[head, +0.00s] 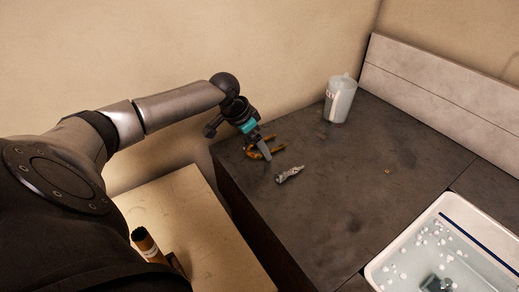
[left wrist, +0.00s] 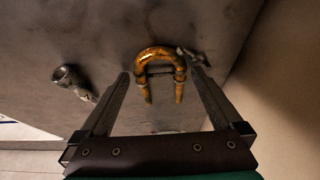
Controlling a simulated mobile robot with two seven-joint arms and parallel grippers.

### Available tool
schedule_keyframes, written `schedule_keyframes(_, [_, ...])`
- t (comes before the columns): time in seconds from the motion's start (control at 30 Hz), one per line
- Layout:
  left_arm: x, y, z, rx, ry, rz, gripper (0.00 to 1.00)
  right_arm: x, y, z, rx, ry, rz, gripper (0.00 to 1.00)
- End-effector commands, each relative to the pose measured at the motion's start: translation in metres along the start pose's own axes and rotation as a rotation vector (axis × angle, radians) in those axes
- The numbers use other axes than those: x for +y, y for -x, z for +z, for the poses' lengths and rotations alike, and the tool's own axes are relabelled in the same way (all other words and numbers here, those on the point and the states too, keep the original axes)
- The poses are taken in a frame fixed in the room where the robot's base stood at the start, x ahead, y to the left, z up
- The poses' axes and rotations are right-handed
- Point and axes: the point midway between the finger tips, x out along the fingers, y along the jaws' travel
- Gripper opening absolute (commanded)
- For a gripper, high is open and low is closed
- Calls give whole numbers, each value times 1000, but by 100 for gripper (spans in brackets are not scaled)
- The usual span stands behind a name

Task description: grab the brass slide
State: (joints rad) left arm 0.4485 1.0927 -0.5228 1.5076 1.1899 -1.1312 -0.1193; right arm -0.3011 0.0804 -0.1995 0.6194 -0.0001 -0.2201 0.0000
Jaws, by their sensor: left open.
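The brass slide (left wrist: 157,55) is a U-shaped, orange-brown tube lying on the dark worktop. In the left wrist view its curved end points away, and its two legs run back toward my left gripper (left wrist: 163,80). The gripper is open, with one finger on each side of the slide in that view. I cannot tell how far above it the fingertips are. In the head view the slide (head: 255,153) is partly hidden behind my left gripper (head: 262,150). My right gripper is not in view.
A small grey metal part (head: 289,174) lies beside the slide and also shows in the left wrist view (left wrist: 72,82). A translucent cup (head: 340,100) stands at the back. A white tray (head: 404,236) with liquid and white bits is at the lower right. The worktop's middle is mostly clear.

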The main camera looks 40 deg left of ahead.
Motion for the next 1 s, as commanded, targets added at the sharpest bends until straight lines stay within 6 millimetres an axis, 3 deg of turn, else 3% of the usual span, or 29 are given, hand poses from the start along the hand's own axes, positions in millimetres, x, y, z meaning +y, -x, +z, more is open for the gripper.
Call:
schedule_keyframes(0.1, [0,1,0,0,0,0,100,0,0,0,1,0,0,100])
schedule_keyframes(0.77, [0,1,0,0,0,0,26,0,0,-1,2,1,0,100])
schedule_keyframes(1.0, [0,2,-1,1,0,-1,26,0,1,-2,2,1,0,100])
